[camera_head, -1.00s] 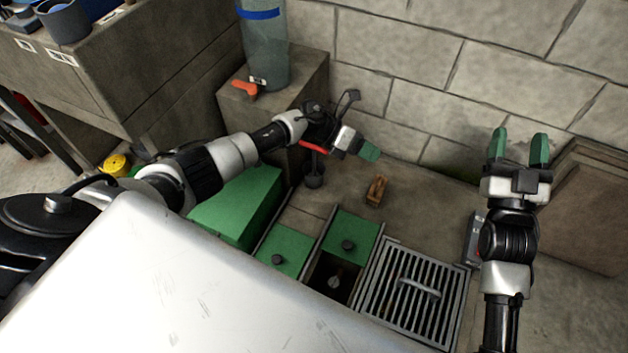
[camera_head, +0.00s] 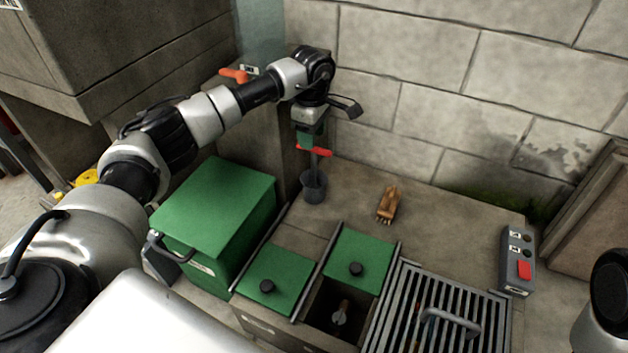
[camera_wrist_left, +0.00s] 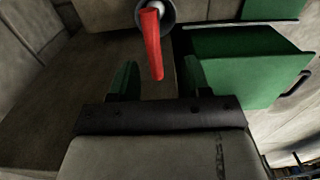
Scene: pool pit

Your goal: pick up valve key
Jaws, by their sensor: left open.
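The valve key has a red cross handle (camera_head: 314,151) on a grey shaft and stands upright in a dark grey cup (camera_head: 313,187) on the pit ledge. In the left wrist view the red handle (camera_wrist_left: 152,44) lies ahead of the jaws and between their lines, with the round cup rim behind it. My left gripper (camera_head: 309,138) points down just above the handle. Its green fingers (camera_wrist_left: 158,80) are open, with nothing clearly held between them. Of my right arm only a dark rounded part shows at the lower right edge; its gripper is out of view.
A green box (camera_head: 215,215) stands left of the cup. A wooden brush (camera_head: 388,205) lies to its right. Green lids (camera_head: 358,258), an open pit slot and a metal grate (camera_head: 440,310) are in front. A control box (camera_head: 517,262) stands right. A stone wall is behind.

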